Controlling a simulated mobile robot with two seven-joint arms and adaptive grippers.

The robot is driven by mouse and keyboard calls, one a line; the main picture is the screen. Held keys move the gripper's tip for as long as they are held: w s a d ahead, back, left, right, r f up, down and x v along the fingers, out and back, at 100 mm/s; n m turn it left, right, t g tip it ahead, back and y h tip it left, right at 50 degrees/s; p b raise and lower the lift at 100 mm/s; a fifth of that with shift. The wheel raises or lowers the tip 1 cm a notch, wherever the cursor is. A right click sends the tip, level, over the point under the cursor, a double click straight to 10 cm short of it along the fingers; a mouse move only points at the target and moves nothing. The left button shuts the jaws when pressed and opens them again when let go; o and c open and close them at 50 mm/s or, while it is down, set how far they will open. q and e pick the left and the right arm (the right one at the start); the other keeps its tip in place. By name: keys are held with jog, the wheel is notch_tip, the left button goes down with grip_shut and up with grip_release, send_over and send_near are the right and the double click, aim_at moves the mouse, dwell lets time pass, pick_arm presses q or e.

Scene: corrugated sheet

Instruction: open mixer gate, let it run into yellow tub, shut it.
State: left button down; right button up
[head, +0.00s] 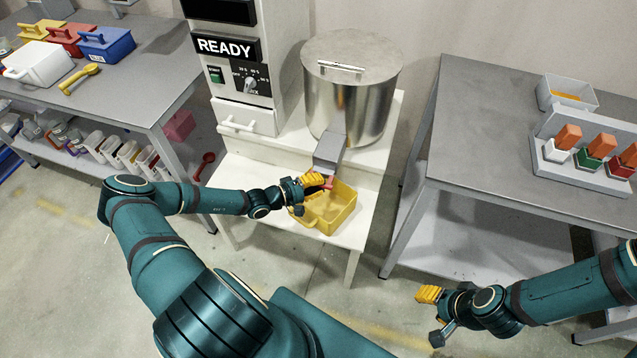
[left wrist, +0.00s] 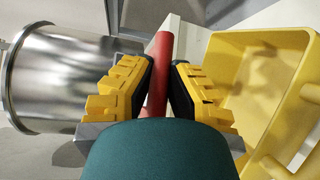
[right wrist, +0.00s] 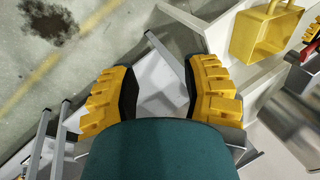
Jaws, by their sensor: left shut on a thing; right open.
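The mixer is a steel drum (head: 345,100) with a grey chute (head: 330,150) sloping down from its front. The yellow tub (head: 340,212) sits on the white stand below the chute mouth; its visible inside looks plain yellow in the left wrist view (left wrist: 250,85). My left gripper (head: 320,184) is at the chute's end, above the tub's back left side. It is shut on the red gate handle (left wrist: 160,70). The gate itself is hidden, and I see no stream falling. My right gripper (head: 430,315) is open and empty, low at the right.
The control cabinet shows READY (head: 228,47). A grey table (head: 490,150) at the right bears a rack (head: 585,165) and a grey bin (head: 567,93). A bench (head: 120,85) at the left holds lidded boxes. Open floor lies in front of the stand.

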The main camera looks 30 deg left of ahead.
pick_arm(q)
jog(key=s+p, duration=0.2)
jog(key=s+d+p, duration=0.1)
jog(key=s+p, duration=0.1)
jog(key=shift+s+d, duration=0.15)
jog(key=shift+s, duration=0.25)
pick_arm(e)
jog(key=r, duration=0.1)
jog(key=w+r, duration=0.1)
jog(key=r, duration=0.2)
jog(key=shift+w+d+r, duration=0.15)
jog(key=shift+w+r, duration=0.15)
jog(key=shift+r, duration=0.1)
pick_arm(q)
jog(key=c, duration=0.9)
grip_release()
jog(key=shift+f, duration=0.1)
jog(key=v, duration=1.2)
